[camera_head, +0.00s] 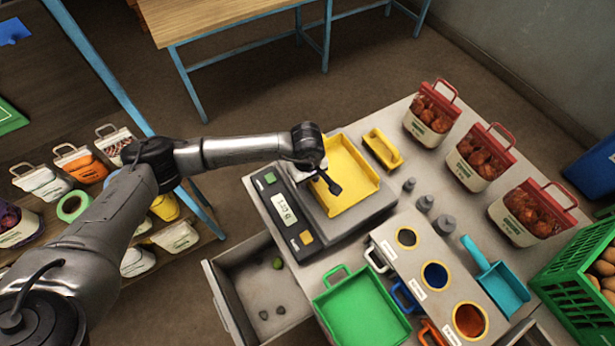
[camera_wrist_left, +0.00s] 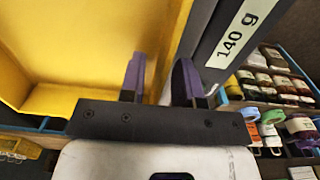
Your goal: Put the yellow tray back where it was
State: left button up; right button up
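The yellow tray (camera_head: 347,172) sits on the pan of the grey scale (camera_head: 350,218). Its open inside and wall fill the left of the left wrist view (camera_wrist_left: 85,50). My left gripper (camera_head: 327,180) is at the tray's left edge, beside the scale's display. In the left wrist view my left gripper's two purple fingers (camera_wrist_left: 160,78) stand apart, with the tray's edge running between them. A gap shows between the fingers, and I see no firm hold on the wall. The scale display (camera_wrist_left: 231,37) reads 140 g. My right gripper is out of view.
A smaller yellow tray (camera_head: 382,150) lies behind the scale. A green tray (camera_head: 362,308), grey weights (camera_head: 425,204) and a holder with round openings (camera_head: 435,275) are nearby. Red-handled sacks (camera_head: 480,157) line the right. An open drawer (camera_head: 262,285) is at the front left.

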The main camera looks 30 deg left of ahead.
pick_arm(q)
jog(key=shift+r+p, duration=0.3)
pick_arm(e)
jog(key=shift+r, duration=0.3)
pick_arm(q)
notch_tip(320, 180, up, 12)
jog(key=b, duration=0.1)
jog(key=shift+f+b, duration=0.15)
jog(key=shift+b, duration=0.2)
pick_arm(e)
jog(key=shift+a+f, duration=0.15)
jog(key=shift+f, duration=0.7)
